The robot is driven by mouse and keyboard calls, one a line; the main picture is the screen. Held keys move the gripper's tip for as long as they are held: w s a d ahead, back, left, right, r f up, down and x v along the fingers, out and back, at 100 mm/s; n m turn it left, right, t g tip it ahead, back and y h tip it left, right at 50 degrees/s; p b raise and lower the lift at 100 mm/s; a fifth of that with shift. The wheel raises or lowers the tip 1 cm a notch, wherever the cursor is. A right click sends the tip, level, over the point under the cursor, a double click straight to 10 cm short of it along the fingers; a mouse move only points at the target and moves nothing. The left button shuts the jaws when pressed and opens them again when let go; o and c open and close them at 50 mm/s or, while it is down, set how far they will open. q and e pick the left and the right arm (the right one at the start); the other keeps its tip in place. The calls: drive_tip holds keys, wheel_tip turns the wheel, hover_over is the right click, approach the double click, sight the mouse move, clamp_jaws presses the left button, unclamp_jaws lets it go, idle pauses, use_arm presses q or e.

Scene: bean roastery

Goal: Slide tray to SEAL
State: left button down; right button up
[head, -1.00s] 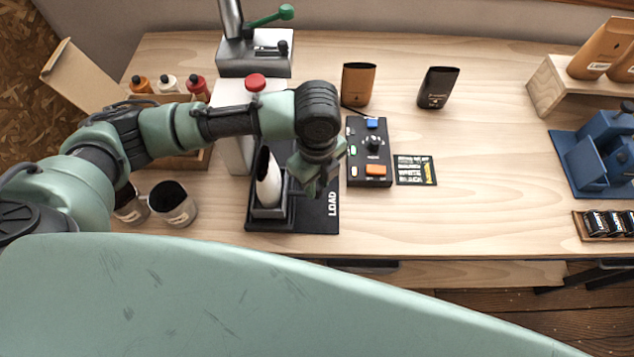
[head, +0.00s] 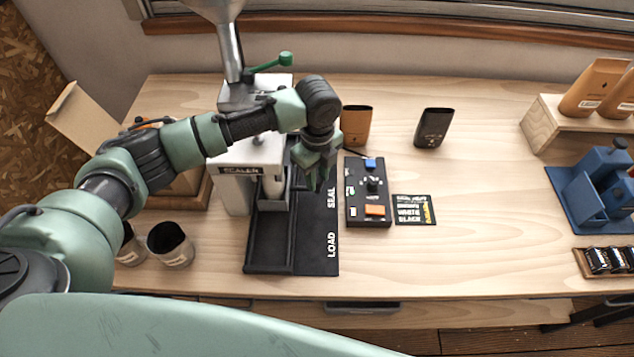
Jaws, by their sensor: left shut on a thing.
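The dark sliding tray (head: 273,205) sits at the far part of the black track (head: 268,255), beside the SEAL label. A pale pouch (head: 273,185) stands upright in the tray, its upper part hidden under the white sealer (head: 232,158). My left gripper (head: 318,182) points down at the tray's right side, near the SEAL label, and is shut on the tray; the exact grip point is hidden. The near part of the track, beside the LOAD label (head: 331,245), is empty. My right gripper is not in view.
A control box (head: 368,205) with blue and orange buttons stands right of the track, with a black card (head: 414,210) beside it. Two pouches, brown (head: 356,126) and black (head: 431,128), stand behind. Metal cups (head: 170,246) stand at left. The table's right middle is clear.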

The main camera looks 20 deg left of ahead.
use_arm(q)
drive_tip(key=c, duration=1.1)
unclamp_jaws()
drive_tip(key=shift+r, duration=0.1)
wheel_tip(320, 180, up, 8)
drive_tip(key=shift+f+b, duration=0.15)
drive_tip(key=shift+b, duration=0.7)
